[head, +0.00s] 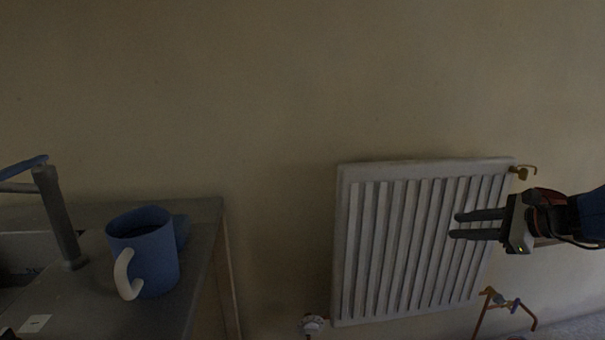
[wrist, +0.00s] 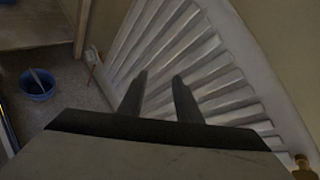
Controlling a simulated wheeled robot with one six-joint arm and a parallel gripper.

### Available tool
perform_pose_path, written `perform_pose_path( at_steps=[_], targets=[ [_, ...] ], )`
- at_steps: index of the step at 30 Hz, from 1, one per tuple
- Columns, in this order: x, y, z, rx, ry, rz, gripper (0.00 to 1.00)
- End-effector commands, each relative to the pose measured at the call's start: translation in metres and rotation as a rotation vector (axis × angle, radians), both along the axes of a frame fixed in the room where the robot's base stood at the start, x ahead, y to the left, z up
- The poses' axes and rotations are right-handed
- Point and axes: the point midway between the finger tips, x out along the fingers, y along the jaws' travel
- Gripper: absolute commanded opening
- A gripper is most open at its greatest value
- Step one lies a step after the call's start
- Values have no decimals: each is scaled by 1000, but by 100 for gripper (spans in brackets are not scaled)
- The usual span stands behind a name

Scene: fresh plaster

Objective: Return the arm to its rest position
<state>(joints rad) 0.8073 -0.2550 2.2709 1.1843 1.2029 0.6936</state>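My gripper (head: 454,226) is at the right in the head view, held out level with its fingers pointing left, in front of the white radiator (head: 415,240). In the wrist view my gripper (wrist: 160,77) shows its two dark fingers apart, with nothing between them and the radiator's ribs (wrist: 215,60) behind. I cannot tell how close the fingers are to the radiator.
A blue mug (head: 150,255) with a white handle stands on the counter (head: 90,318) at the left, near a tap (head: 58,215). Radiator pipes and valves (head: 498,300) stick out at lower right. A blue bucket (wrist: 38,84) stands on the floor.

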Motion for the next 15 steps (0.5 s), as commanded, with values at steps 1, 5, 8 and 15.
perform_pose_path(
  at_steps=[1,5,8,15],
  targets=[
    [-8,23,-6,-67,8,67,31],
    [-33,68,-26,-245,26,235,31],
    [-54,95,-40,-384,29,367,31],
    [-109,138,-71,-717,3,687,31]
  ],
)
